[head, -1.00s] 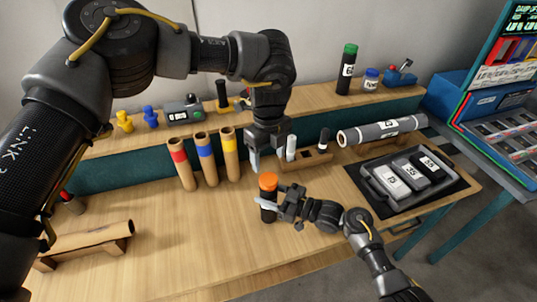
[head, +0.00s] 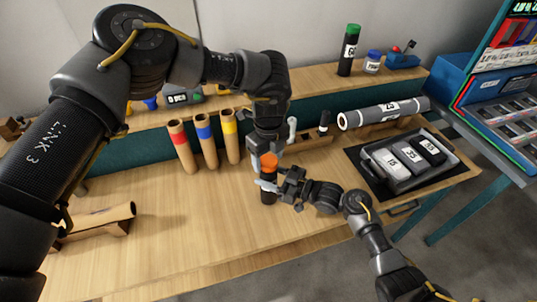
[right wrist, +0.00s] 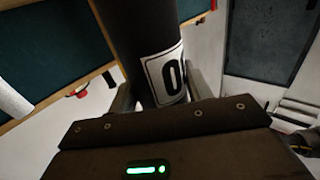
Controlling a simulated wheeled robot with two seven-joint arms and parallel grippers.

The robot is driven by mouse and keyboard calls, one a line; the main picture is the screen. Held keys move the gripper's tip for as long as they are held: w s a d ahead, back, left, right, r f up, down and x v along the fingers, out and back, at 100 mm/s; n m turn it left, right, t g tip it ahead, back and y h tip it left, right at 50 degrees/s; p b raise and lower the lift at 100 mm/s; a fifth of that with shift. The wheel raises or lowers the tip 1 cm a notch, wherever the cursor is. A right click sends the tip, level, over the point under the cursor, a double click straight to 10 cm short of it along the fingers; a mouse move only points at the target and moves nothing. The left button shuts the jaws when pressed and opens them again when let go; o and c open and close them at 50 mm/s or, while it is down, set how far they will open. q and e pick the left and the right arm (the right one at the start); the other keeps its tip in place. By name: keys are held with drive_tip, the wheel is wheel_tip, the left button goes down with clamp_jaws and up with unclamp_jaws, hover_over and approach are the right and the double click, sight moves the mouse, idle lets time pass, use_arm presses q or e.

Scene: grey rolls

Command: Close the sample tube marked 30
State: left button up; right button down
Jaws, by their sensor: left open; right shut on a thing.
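A dark sample tube (head: 268,192) with an orange cap (head: 268,161) on top stands upright at the middle of the bench. My right gripper (head: 270,186) is shut around the tube's body from the right. In the right wrist view the dark tube (right wrist: 150,45) shows a white label with a "0"; the rest of the number is out of sight. My left gripper (head: 267,155) is open, pointing down, with its fingers around or just beside the orange cap. I cannot tell whether they touch it, or how far the cap sits down on the tube.
A wooden block with a dark marker (head: 324,121) stands behind, near a grey roll (head: 384,113). A tray (head: 436,166) with labelled grey pieces lies to the right. Three cardboard tubes (head: 206,142) lean at the back. A green-capped tube (head: 349,52) stands on the shelf.

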use_arm(q)
drive_tip(key=shift+c, duration=0.4)
drive_tip(key=c, duration=0.9)
drive_tip(key=m, duration=0.6)
drive_tip(key=shift+m, duration=0.4)
drive_tip(key=m, duration=0.5)
drive_tip(key=o, duration=1.1)
drive_tip(key=shift+o, duration=0.2)
wheel_tip(320, 180, up, 12)
